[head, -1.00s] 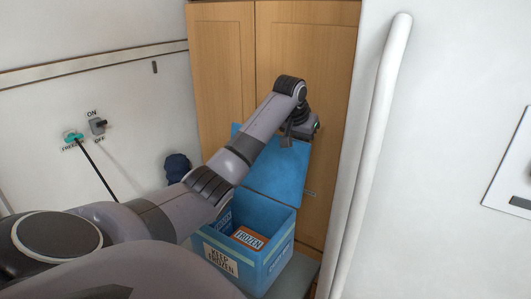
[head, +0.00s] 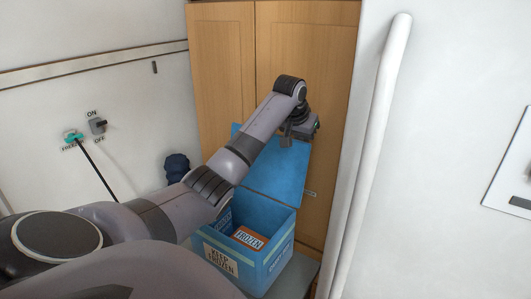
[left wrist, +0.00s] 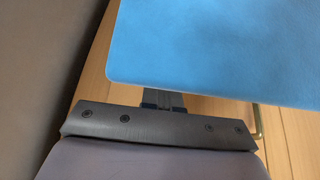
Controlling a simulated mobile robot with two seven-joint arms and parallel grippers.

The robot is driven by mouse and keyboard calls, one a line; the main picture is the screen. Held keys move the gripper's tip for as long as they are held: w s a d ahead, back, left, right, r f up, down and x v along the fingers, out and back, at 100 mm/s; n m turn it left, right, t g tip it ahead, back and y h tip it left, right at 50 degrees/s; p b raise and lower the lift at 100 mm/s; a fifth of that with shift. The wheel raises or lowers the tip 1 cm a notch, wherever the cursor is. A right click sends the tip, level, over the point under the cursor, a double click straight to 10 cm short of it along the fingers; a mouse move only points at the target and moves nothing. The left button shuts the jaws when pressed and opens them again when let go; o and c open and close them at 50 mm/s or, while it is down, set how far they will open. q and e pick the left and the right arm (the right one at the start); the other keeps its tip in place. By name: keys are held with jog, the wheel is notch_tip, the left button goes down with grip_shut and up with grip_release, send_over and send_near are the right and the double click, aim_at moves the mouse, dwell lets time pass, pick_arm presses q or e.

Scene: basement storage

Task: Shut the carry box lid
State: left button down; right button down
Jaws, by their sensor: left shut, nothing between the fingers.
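The blue carry box (head: 275,262) stands open, with its label reading "KEEP FROZEN" on the front. An orange-and-white pack marked "FROZEN" (head: 249,238) lies inside. Its blue lid (head: 280,178) is raised, leaning back near the wooden doors. My left gripper (head: 287,139) is shut and empty at the upper part of the lid; my arm hides part of the lid and box. In the left wrist view the lid (left wrist: 225,50) fills the upper right, and the gripper (left wrist: 165,100) is at its lower edge. I cannot tell whether they touch. My right gripper is not in view.
Wooden cabinet doors (head: 222,75) stand behind the lid. A white door with a long vertical handle (head: 370,150) is close on the right. The left wall has an ON/OFF switch (head: 98,126) and a plug with a cable (head: 74,137). The box rests on a grey surface (head: 296,278).

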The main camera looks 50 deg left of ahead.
pick_arm(q)
jog(key=shift+s, duration=0.15)
jog(key=s+d, duration=0.2)
jog(key=s, duration=0.6)
jog(key=shift+s+d, duration=0.15)
jog(key=shift+d, duration=0.2)
dwell(1.1)
dwell(0.4)
notch_tip(320, 180, up, 7)
dwell(1.0)
dwell(0.5)
